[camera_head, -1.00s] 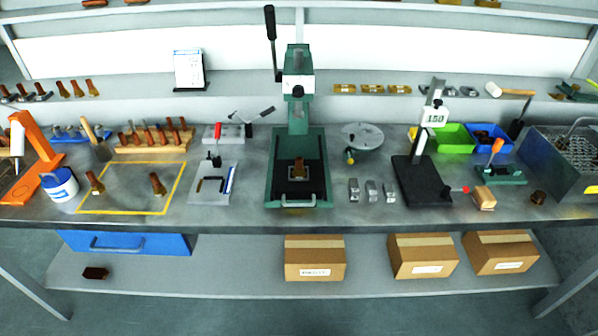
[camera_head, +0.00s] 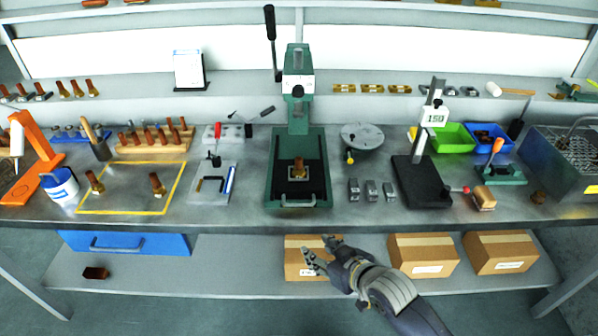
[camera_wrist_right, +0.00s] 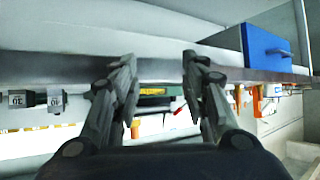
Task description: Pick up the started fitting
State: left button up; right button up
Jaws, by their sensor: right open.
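A copper-brown fitting with a brass base (camera_head: 299,168) stands upright on the dark bed of the green press (camera_head: 268,185). Two similar fittings, one at the left (camera_head: 95,182) and one at the right (camera_head: 158,185), stand inside the yellow-outlined area (camera_head: 128,212) on the bench. I cannot tell from the look alone which one is the started fitting. My right gripper (camera_head: 318,252) is open and empty in front of the bench's front edge, below and apart from the press. Its two spread fingers show in the right wrist view (camera_wrist_right: 160,62). My left gripper is out of view.
The bench edge (camera_head: 240,220) lies between my right gripper and the fittings. The press lever (camera_head: 271,40) rises above the press. Small metal blocks (camera_head: 371,190) and a black gauge stand (camera_head: 422,185) are right of the press. Boxes (camera_head: 423,255) sit on the lower shelf.

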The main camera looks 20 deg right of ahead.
jog(key=w+d+r+t+y, duration=0.1)
jog(key=w+r+t, duration=0.2)
jog(key=w+r, duration=0.25)
jog(key=t+y, duration=0.1)
jog(key=t, duration=0.2)
send_near(299, 159)
jog(key=x, duration=0.3)
jog(key=p+x, duration=0.1)
jog(key=x, duration=0.1)
jog(key=shift+d+r, duration=0.3)
jog(key=shift+r, duration=0.1)
jog(key=shift+w+a+r+p, duration=0.1)
jog(key=shift+w+a+p, duration=0.1)
jog(key=shift+w+p, duration=0.15)
jog(key=shift+a+f+p+x, duration=0.1)
jog(key=shift+p+x, duration=0.2)
jog(key=shift+x, duration=0.85)
jog(key=shift+a+f+p+x, duration=0.1)
jog(key=shift+p+x, duration=0.15)
jog(key=shift+x, duration=0.9)
jog(key=shift+s, duration=0.1)
grip_shut()
